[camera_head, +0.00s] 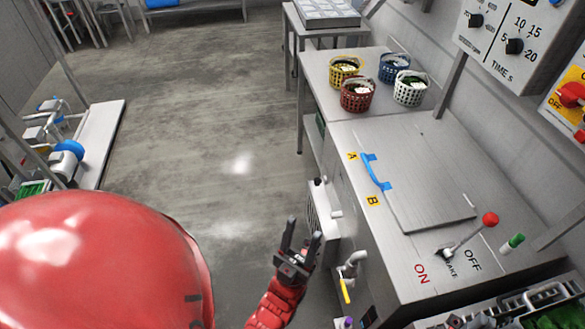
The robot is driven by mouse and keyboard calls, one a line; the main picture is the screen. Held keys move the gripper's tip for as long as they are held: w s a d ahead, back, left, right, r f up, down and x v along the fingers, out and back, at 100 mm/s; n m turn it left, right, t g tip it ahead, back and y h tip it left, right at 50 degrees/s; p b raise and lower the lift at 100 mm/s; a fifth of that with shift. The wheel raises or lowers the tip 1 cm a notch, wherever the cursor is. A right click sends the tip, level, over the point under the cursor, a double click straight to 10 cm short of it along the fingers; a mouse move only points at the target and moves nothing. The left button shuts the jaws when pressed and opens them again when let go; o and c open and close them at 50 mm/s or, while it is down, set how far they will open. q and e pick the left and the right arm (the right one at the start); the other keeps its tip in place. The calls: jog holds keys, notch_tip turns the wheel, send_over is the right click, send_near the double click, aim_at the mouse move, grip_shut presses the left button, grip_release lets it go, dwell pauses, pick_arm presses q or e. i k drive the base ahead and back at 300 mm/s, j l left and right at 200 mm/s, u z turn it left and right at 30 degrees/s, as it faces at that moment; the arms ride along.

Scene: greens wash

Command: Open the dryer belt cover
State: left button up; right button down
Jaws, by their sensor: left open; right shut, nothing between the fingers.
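The cover is a flat grey metal panel (428,193) set in the top of a steel cabinet (345,135), lying flat and closed. A blue bar handle (375,173) is fixed on its left edge, between yellow labels A (353,156) and B (373,201). My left gripper (300,240) points up the picture with its two dark fingers apart and nothing between them. It is left of and below the handle in the picture, clear of it, beside the cabinet's front. My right gripper is out of view.
A red-knobbed lever (490,219) stands by ON, BRAKE and OFF markings, near a green-capped marker (512,243). Colored baskets stand behind, including a red one (357,95). A yellow-handled valve (346,290) juts from the cabinet front. Open floor (200,150) lies left.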

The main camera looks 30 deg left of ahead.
aim_at(312, 214)
jog(key=u, duration=0.75)
jog(key=i+j, duration=0.1)
jog(key=j, duration=0.4)
jog(key=i+j, duration=0.1)
jog(key=j, duration=0.9)
jog(key=i, duration=0.05)
